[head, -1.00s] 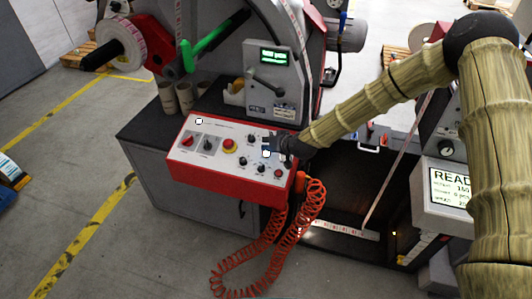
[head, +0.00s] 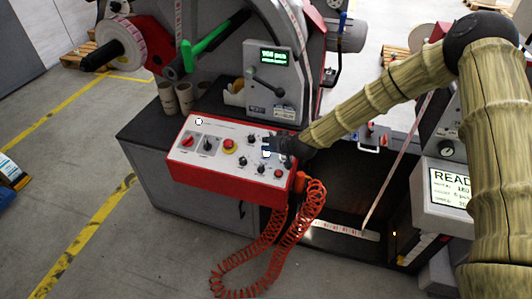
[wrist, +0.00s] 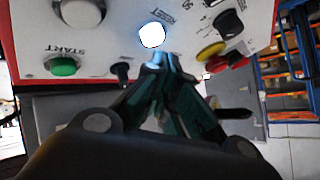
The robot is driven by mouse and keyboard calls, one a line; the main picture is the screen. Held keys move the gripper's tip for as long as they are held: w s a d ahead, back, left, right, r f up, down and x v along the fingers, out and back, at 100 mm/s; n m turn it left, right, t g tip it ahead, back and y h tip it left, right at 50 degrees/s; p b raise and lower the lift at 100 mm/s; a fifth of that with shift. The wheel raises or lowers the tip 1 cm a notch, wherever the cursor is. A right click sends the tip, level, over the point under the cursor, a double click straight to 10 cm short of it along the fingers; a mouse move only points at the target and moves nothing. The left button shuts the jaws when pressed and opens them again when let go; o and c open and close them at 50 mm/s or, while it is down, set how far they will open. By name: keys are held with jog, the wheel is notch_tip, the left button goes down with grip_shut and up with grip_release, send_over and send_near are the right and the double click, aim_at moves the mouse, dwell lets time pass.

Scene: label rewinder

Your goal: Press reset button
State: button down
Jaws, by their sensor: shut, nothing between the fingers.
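The reset button (wrist: 152,35) is a round, brightly lit white button beside the RESET lettering in the wrist view. It sits on the pale top of a red-sided control panel (head: 187,160). In the head view a small white spot by my fingertips appears to be this button (head: 266,153), partly covered. My gripper (wrist: 164,60) is shut and empty, its fingertips at the button's lower edge in the wrist view. I cannot tell whether they touch it. In the head view my gripper (head: 274,146) is over the panel's right part.
A green START button (wrist: 62,66) and a larger pale button (wrist: 80,12) are close by. A red button (wrist: 216,64), a yellow one (wrist: 210,50) and black knobs lie opposite. A coiled red cable (head: 262,262) hangs below the panel. A green-lit display (head: 274,56) stands behind.

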jog(key=shift+f, duration=0.2)
jog(key=shift+w+f+b, duration=0.1)
jog(key=shift+f+b, duration=0.1)
jog(key=shift+b, duration=0.3)
jog(key=shift+w+f+b, duration=0.1)
jog(key=shift+f+b, duration=0.3)
dwell(0.7)
jog(key=shift+r, duration=0.2)
jog(key=shift+s+r+p, duration=0.25)
jog(key=shift+r+p, duration=0.05)
jog(key=shift+r, duration=0.35)
jog(key=r, duration=0.1)
jog(key=s+r+p, duration=0.1)
jog(key=r, duration=0.1)
jog(key=r+p, duration=0.1)
jog(key=shift+s+a+r, duration=0.15)
jog(key=shift+a+r, duration=0.1)
jog(key=shift+r, duration=0.15)
dwell(1.0)
